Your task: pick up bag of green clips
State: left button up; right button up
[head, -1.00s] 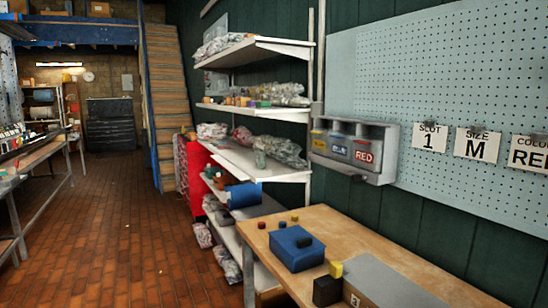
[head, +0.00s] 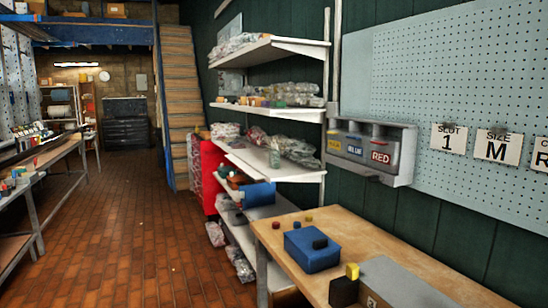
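I cannot make out a bag of green clips in the head view. Several clear bags with mixed contents lie on the wall shelves, on the top shelf (head: 241,42), on the middle shelf (head: 268,109) and on the lower shelf (head: 262,160). More bags lie low down near the floor. What these bags hold is too small to tell. Neither of my grippers shows in the head view.
A wooden workbench (head: 395,262) at the right holds a blue box (head: 312,250) and small blocks. Labelled bins (head: 372,150) hang on the wall beside a pegboard (head: 440,85). A long bench (head: 45,158) stands at the left. The brick floor (head: 125,240) between is clear.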

aim_at(274, 153)
jog(key=i+j+u, duration=0.65)
jog(key=i+u, duration=0.15)
jog(key=i, duration=0.25)
jog(key=i+j+u, duration=0.15)
jog(key=i, duration=0.75)
jog(key=i+j+u, duration=0.2)
jog(key=i, duration=0.75)
jog(key=k+l, duration=0.05)
jog(key=l, duration=0.05)
